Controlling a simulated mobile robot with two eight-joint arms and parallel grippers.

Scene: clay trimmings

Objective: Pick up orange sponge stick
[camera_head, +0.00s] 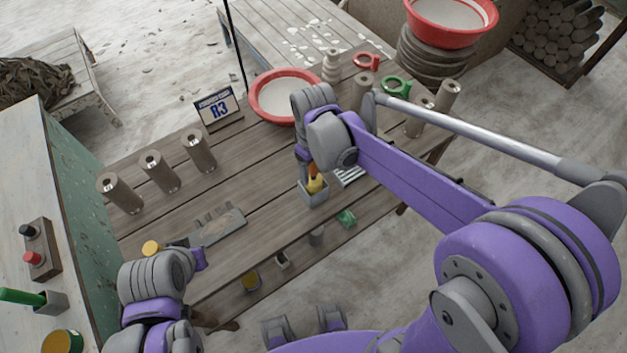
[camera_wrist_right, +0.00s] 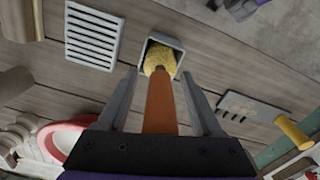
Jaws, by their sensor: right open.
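The orange sponge stick (camera_head: 313,172) stands in a small grey square holder (camera_head: 313,197) on the plank table. In the right wrist view its orange handle (camera_wrist_right: 160,105) points toward the camera, with the yellow sponge end (camera_wrist_right: 158,58) in the holder (camera_wrist_right: 176,45). My right gripper (camera_wrist_right: 158,88) is open, its two fingers on either side of the handle with visible gaps. In the head view my right wrist partly hides the stick's top. My left gripper (camera_head: 198,258) is low at the left over the table's front edge; its fingers are not clear.
A white slotted grate (camera_wrist_right: 92,37) lies beside the holder. A slotted grey plate (camera_head: 218,226) lies to its left. A red-rimmed bowl (camera_head: 284,97), a date sign (camera_head: 217,107) and several clay cylinders (camera_head: 198,150) stand farther back. A green item (camera_head: 346,218) sits near the front.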

